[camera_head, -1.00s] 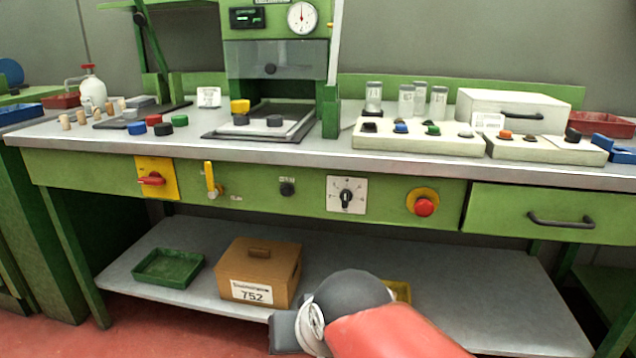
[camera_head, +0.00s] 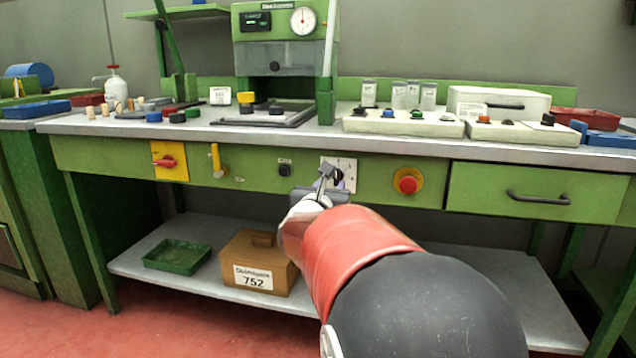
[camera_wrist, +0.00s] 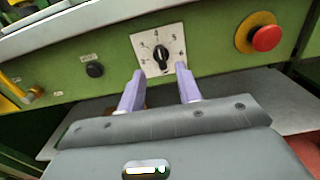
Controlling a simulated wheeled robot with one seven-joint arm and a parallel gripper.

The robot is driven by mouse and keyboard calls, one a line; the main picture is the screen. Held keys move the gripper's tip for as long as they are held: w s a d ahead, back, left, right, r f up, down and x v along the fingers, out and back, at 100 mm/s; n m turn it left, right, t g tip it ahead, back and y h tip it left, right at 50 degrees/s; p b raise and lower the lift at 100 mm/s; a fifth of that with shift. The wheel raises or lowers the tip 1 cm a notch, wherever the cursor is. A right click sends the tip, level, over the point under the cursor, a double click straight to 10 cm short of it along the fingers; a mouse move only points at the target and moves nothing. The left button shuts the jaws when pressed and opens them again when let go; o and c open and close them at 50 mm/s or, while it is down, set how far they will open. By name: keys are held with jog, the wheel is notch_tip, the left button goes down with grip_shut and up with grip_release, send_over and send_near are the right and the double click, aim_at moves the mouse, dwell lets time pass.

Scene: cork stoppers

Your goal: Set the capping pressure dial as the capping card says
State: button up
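The pressure dial is a black knob (camera_wrist: 161,54) on a white square plate (camera_wrist: 175,40) with numbers around it, on the green front panel of the bench. In the head view my gripper hides part of the plate (camera_head: 349,165) and knob. In the wrist view my gripper (camera_wrist: 160,84) is open, its two fingers apart and pointing at the plate's lower part. The knob shows between and beyond the fingertips, not held. A white card (camera_head: 220,96) stands at the back of the bench top; its writing is too small to read. Another white card (camera_head: 472,110) stands at the right.
On the same panel are a red emergency button (camera_head: 408,183) on a yellow ring, a black knob (camera_head: 284,168), a yellow lever (camera_head: 216,160) and a red switch (camera_head: 167,161). A drawer handle (camera_head: 538,198) juts out at the right. A lower shelf (camera_head: 200,232) runs under the panel.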

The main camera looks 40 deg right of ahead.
aim_at(336, 175)
jog(key=x, duration=0.7)
jog(key=shift+w+d+p, duration=0.2)
jog(key=shift+p, duration=0.15)
jog(key=c, duration=0.7)
